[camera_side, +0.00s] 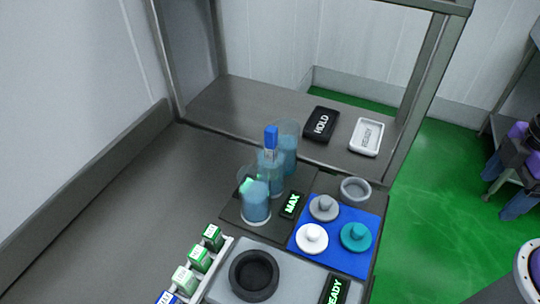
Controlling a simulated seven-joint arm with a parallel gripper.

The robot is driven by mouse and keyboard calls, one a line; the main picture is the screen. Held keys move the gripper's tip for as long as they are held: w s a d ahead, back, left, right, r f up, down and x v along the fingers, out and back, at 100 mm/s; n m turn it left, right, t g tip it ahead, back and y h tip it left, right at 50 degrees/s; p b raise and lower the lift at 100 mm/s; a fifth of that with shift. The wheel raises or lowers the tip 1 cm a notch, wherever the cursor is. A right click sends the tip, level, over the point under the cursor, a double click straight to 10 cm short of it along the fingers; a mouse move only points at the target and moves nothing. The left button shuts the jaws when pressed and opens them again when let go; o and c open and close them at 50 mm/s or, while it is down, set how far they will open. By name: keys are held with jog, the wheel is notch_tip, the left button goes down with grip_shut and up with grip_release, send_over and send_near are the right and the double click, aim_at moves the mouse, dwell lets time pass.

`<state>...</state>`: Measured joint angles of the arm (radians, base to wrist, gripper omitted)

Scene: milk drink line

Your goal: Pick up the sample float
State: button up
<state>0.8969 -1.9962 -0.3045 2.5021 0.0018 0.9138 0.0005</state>
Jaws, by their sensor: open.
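Three clear cylinders with bluish contents stand close together on a dark mat (235,217): a front one (257,208), a middle one (271,183) and a back one (290,150). A float with a blue block top (271,136) rises above the middle cylinder. Something green (246,185) shows at the top of the front cylinder. No name marks the sample float, so I cannot tell for sure which piece it is. My gripper is not in view.
Grey, white and teal knobbed discs (312,238) sit on a blue mat (343,262), near a grey ring (355,190). A black HOLD tray (321,124) and white READY tray (367,137) lie behind. Green-and-white blocks (200,258) and a black ring (254,275) are in front. The left counter is clear.

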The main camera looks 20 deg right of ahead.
jog(key=c, duration=0.3)
notch_tip(320, 180, up, 13)
jog(key=m, duration=0.4)
send_over(271, 128)
jog(key=f, duration=1.2)
jog(key=shift+s+d, duration=0.2)
jog(key=shift+s, duration=0.2)
jog(key=shift+w+a+f, duration=0.1)
jog(key=shift+w+f, duration=0.1)
jog(key=shift+f, duration=1.25)
jog(key=shift+w+a+f, duration=0.1)
jog(key=shift+w+f, duration=0.05)
jog(key=shift+f, duration=1.25)
